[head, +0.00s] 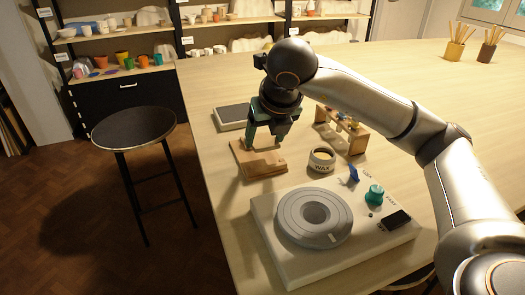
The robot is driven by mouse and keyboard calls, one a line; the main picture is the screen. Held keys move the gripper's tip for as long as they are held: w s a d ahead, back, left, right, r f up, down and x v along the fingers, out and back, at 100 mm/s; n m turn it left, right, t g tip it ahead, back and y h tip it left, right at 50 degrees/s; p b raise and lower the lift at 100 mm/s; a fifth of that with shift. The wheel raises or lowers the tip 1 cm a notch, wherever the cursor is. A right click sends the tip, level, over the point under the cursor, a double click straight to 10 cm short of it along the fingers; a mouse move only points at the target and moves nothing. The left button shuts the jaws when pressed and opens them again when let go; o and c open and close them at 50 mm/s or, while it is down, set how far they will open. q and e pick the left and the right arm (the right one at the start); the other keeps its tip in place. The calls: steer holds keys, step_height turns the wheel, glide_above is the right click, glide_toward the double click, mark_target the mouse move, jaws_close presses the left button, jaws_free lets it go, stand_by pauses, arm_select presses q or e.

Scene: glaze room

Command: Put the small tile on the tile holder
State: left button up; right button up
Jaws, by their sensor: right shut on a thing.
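My right gripper (264,143) reaches down from above and is shut on the small tile, a brownish piece low between its fingers. The tile is mostly hidden by the fingers and hard to tell from the wood below it. Directly under the gripper is a flat wooden piece, which looks like the tile holder (259,171), lying on the table near its left edge. Whether the tile touches the holder cannot be told from this view. My left gripper is not in view.
A jar labelled WAX (321,160) and a wooden rack (357,143) with small coloured items stand right of the holder. A grey scale-like box (231,117) is behind it. A white wheel unit (280,262) is in front.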

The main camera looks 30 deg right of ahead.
mark_target(264, 146)
steer(key=shift+w+a+f, duration=0.15)
steer(key=shift+a+f, duration=0.05)
steer(key=shift+f, duration=0.15)
steer(key=shift+w+f, duration=0.1)
steer(key=shift+f, duration=1.5)
steer(key=o, duration=1.5)
steer(key=shift+o, duration=0.2)
steer(key=shift+r, duration=0.1)
steer(key=p+v, duration=0.1)
steer(key=v, duration=1.1)
steer(key=shift+a, duration=0.1)
